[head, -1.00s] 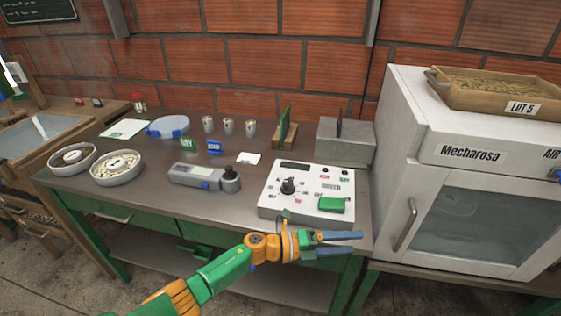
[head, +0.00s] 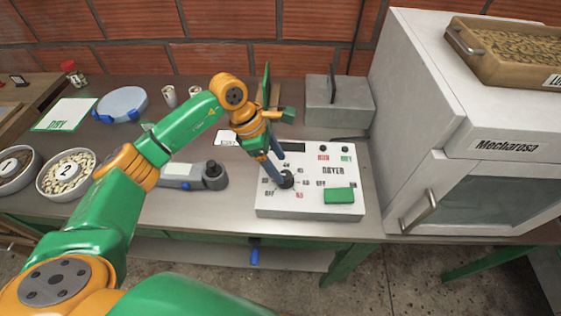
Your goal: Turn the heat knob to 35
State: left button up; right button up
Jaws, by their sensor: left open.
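The white dryer control box (head: 335,207) sits on the grey table, with a dark display, small buttons and a green block-like button (head: 339,195). Its black heat knob (head: 287,181) is on the left part of the panel, ringed by printed numbers too small to read surely. My left gripper (head: 277,170) points down at the knob with blue fingers apart. The fingertips are right by the knob; I cannot tell whether they touch it. The gripper hides part of the panel's upper left. My right gripper is not in view.
A grey handheld meter (head: 188,176) lies left of the box. A grey metal block (head: 338,102) stands behind it, and a white Mecharosa oven (head: 415,110) stands at the right. Bowls of beans (head: 66,177) are at the left.

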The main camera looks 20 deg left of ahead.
aim_at(285, 174)
pick_arm(q)
jog(key=shift+d+f, duration=0.75)
jog(key=shift+f, duration=0.35)
jog(key=shift+w+f, duration=0.1)
jog(key=shift+f, duration=0.3)
grip_shut()
jog(key=shift+w+f+m+b, duration=0.1)
jog(key=shift+f+m+b, duration=0.15)
jog(key=shift+b, duration=0.3)
jog(key=m+g+b, duration=0.1)
jog(key=m+b, duration=0.2)
jog(key=b, duration=0.2)
jog(key=shift+w+m+g, duration=0.1)
jog(key=shift+m+g, duration=0.2)
jog(key=shift+m, duration=0.05)
jog(key=shift+r+m+g+b, duration=0.2)
jog(key=shift+m+g+b, duration=0.2)
jog(key=shift+m+b, duration=0.6)
jog(key=shift+w+r+m+g, duration=0.1)
jog(key=shift+m+g, duration=0.3)
jog(key=shift+m, duration=0.8)
